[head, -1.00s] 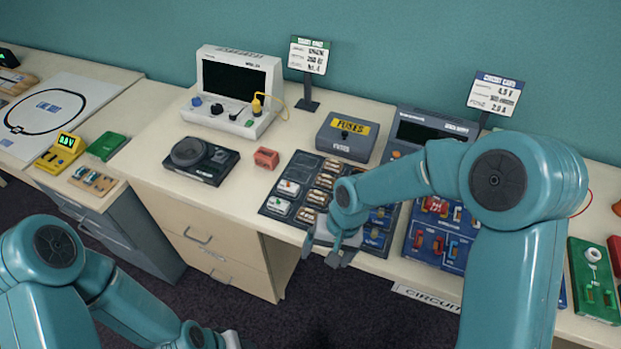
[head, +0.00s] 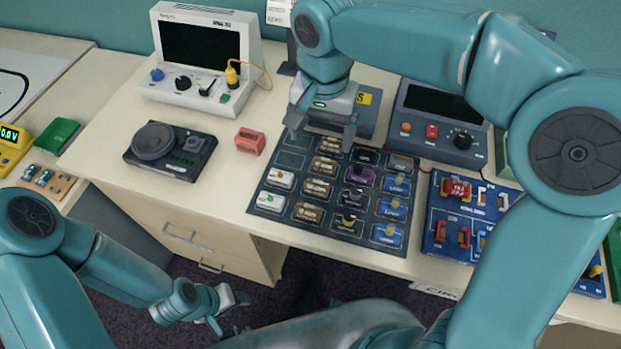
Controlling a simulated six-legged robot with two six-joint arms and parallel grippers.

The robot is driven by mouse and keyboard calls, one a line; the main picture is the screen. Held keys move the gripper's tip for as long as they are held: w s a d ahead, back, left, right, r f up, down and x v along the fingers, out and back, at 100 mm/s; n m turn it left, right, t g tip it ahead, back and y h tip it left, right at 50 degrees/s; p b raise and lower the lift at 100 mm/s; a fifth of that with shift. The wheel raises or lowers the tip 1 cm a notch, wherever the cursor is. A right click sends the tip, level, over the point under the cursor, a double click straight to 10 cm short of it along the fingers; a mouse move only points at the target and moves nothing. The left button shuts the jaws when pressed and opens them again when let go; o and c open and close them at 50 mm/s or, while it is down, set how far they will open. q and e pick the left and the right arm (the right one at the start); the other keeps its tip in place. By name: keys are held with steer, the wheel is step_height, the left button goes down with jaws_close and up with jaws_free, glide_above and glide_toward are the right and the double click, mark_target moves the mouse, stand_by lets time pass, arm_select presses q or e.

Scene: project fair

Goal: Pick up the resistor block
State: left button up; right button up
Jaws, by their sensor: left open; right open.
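The dark parts tray (head: 283,233) lies on the bench with blocks in its compartments. A column of tan-brown blocks that look like resistor blocks runs down it; one (head: 324,166) is towards the back and another (head: 317,188) is nearer the front. My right gripper (head: 321,134) is open and empty, pointing down above the back edge of the tray, with its fingers around the rearmost tan block's column. Whether it touches anything cannot be told. My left gripper (head: 232,311) is open and empty, low in front of the bench, away from the tray.
Other blocks, white, purple, black and blue, fill nearby compartments. A grey box (head: 366,118) stands behind my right gripper. A white meter (head: 199,97), a black dial device (head: 170,150) and a red block (head: 250,141) stand left. A blue board (head: 433,225) lies right. Bench around the red block is clear.

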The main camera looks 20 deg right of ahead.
glide_above(317, 186)
steer(key=d, duration=0.1)
steer(key=f, duration=1)
steer(key=shift+w+d+f, duration=0.2)
steer(key=shift+w+f, duration=0.05)
steer(key=shift+f, duration=0.15)
steer(key=shift+s+f, duration=0.15)
steer(key=shift+s, duration=0.05)
steer(key=f, duration=0.2)
steer(key=a+f, duration=0.1)
steer(key=f, duration=0.2)
steer(key=shift+a+p, duration=0.1)
steer(key=shift+p, duration=0.3)
steer(key=shift+s, duration=0.1)
steer(key=c, duration=0.9)
steer(key=shift+c, duration=1.3)
